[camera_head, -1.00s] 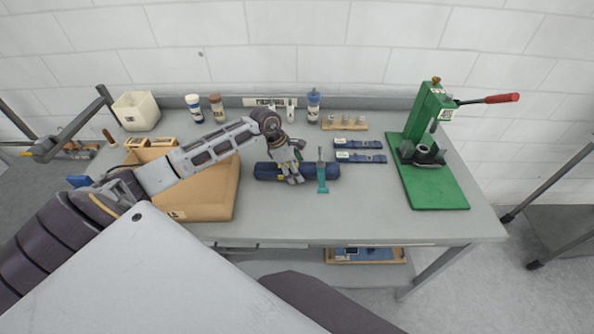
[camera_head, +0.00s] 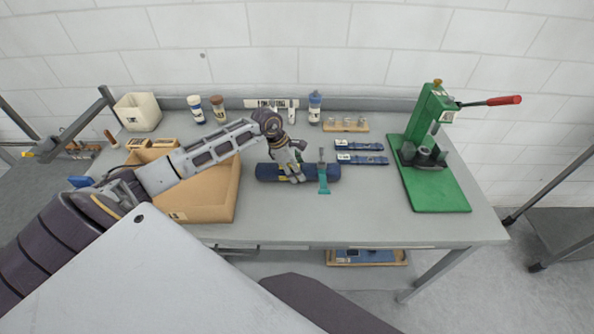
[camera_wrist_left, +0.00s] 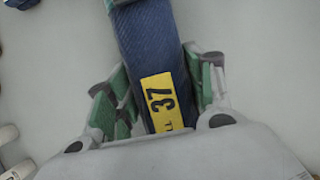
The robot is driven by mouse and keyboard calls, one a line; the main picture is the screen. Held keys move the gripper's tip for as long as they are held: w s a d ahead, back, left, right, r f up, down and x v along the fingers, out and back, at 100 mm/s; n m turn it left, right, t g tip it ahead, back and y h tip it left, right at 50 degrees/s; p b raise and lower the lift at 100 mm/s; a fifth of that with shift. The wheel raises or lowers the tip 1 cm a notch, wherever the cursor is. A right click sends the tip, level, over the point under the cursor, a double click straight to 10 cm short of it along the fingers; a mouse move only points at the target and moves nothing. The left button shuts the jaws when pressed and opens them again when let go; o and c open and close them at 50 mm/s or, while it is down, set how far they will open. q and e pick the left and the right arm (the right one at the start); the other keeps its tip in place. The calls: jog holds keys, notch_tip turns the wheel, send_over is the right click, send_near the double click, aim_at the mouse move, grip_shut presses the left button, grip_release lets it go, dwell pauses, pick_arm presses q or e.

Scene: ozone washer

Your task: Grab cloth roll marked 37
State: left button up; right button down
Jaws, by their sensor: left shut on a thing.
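The cloth roll marked 37 is a dark blue roll (camera_head: 318,174) lying across the middle of the grey table. Its yellow label with the number 37 shows in the left wrist view (camera_wrist_left: 161,101). My right gripper is not in view.
A tan open tray (camera_head: 230,200) is left of the roll. Two flat blue rolled pieces (camera_head: 362,159) lie behind and right. A green press (camera_head: 435,195) with a red handle stands at right. Bottles (camera_head: 314,107) line the back. The front table strip is clear.

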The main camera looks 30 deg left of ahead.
pick_arm(q)
jog(key=shift+r+b, duration=0.95)
jog(key=shift+r, duration=4)
jog(key=shift+w+r, duration=0.1)
